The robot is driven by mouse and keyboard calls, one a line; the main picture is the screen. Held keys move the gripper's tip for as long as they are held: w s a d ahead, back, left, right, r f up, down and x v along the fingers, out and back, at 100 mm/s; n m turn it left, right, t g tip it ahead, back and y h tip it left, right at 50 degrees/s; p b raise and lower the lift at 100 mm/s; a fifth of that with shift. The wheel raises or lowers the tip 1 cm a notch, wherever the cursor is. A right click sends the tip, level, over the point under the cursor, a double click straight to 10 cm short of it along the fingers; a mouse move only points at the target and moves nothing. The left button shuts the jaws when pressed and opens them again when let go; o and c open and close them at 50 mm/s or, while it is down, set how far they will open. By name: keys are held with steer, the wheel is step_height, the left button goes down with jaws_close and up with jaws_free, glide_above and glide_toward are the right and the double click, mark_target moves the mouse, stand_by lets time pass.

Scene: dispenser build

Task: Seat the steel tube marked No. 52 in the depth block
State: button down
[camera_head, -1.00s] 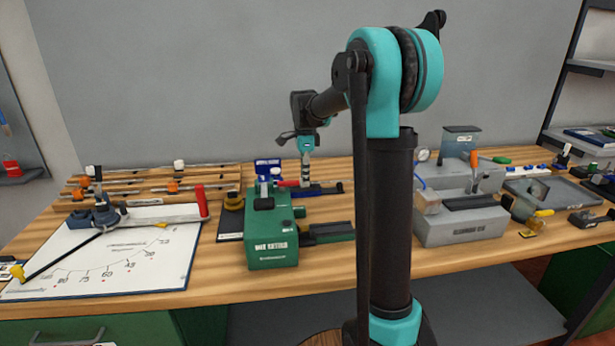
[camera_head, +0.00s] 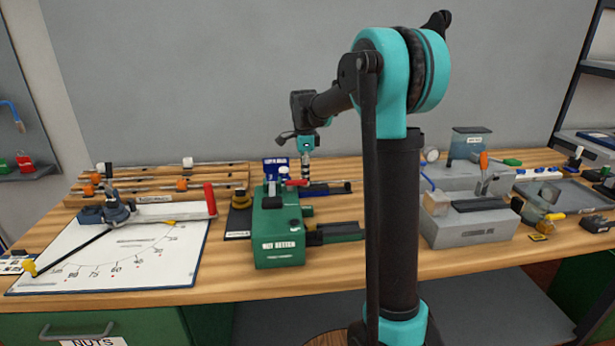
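My gripper (camera_head: 305,174) points down at the back of the bench, behind the green machine (camera_head: 279,240). It is small and dark here, so whether it is open or shut, or holds anything, cannot be told. A blue box with a white label (camera_head: 273,168) stands just left of it. A dark bar-shaped tool with a red end (camera_head: 328,189) lies beside and below the gripper. I cannot make out the steel tube marked No. 52. I cannot tell which thing is the depth block; the small labels are unreadable.
A white angle board (camera_head: 125,255) with a red-handled tool fills the left of the bench. Wooden racks with rods (camera_head: 150,180) lie behind it. A grey machine (camera_head: 468,226) and a tray (camera_head: 575,196) stand at the right. The bench's front strip (camera_head: 200,297) is clear.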

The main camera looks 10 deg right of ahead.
steer(key=shift+a, duration=0.25)
steer(key=shift+a, duration=0.15)
steer(key=c, duration=1.3)
jaws_free()
steer(key=shift+c, duration=0.2)
steer(key=shift+o, duration=0.3)
steer(key=shift+o, duration=1.3)
steer(key=shift+r, duration=0.15)
steer(key=shift+r, duration=3.4)
